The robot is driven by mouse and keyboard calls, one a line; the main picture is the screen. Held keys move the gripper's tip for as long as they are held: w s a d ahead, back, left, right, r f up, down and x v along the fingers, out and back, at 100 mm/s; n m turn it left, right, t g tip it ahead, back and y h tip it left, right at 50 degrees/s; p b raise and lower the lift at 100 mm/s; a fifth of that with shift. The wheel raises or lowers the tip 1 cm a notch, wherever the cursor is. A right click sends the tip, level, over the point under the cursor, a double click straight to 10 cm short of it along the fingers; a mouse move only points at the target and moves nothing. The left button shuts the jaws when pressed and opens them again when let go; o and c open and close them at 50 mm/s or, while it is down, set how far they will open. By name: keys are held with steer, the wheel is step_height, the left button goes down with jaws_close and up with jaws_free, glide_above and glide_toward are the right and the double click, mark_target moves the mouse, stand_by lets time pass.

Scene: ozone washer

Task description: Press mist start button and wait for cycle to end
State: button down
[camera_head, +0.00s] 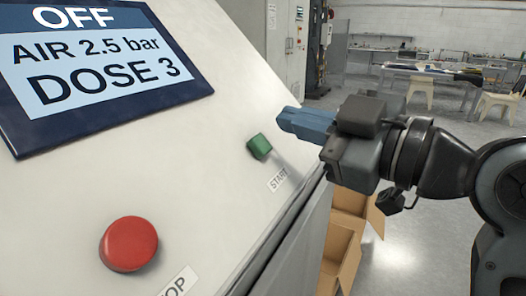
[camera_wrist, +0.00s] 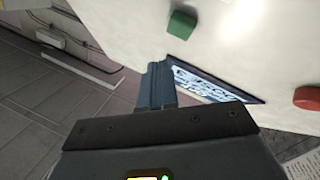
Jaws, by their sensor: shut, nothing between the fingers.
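The green button (camera_head: 259,146) labelled START sits on the right side of the sloped white panel (camera_head: 205,190). It also shows in the wrist view (camera_wrist: 181,25) near the top. My gripper (camera_head: 282,121), with blue fingers, is shut and empty. In the head view its fingertips appear just right of and above the green button, with a visible gap between them. The display (camera_head: 100,70) at the upper left reads OFF, AIR 2.5 bar, DOSE 3. Part of it shows upside down beyond the fingers (camera_wrist: 157,85) in the wrist view.
A large red button (camera_head: 129,244), with a partly cut-off label ending in "OP" (camera_head: 178,285), sits at the panel's lower left. Open cardboard boxes (camera_head: 342,245) stand on the floor beside the machine. Tables and stools (camera_head: 430,92) are far back, with open floor before them.

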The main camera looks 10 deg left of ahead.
mark_target(260, 146)
steer(key=shift+w+a+f+b, duration=0.25)
steer(key=shift+a+f+b, duration=0.2)
steer(key=shift+a+f, duration=0.35)
steer(key=shift+f, duration=0.1)
stand_by(1.5)
steer(key=shift+w+a+f+b, duration=0.15)
steer(key=shift+a+f+b, duration=0.1)
steer(key=shift+b, duration=0.1)
steer(key=shift+w+a+f+b, duration=0.1)
steer(key=shift+a+f+b, duration=0.2)
steer(key=shift+a, duration=0.05)
stand_by(1.1)
steer(key=shift+s+d+r+p, duration=0.25)
steer(key=shift+d+r+p, duration=0.1)
steer(key=shift+d+r, duration=0.3)
steer(key=shift+r, duration=0.1)
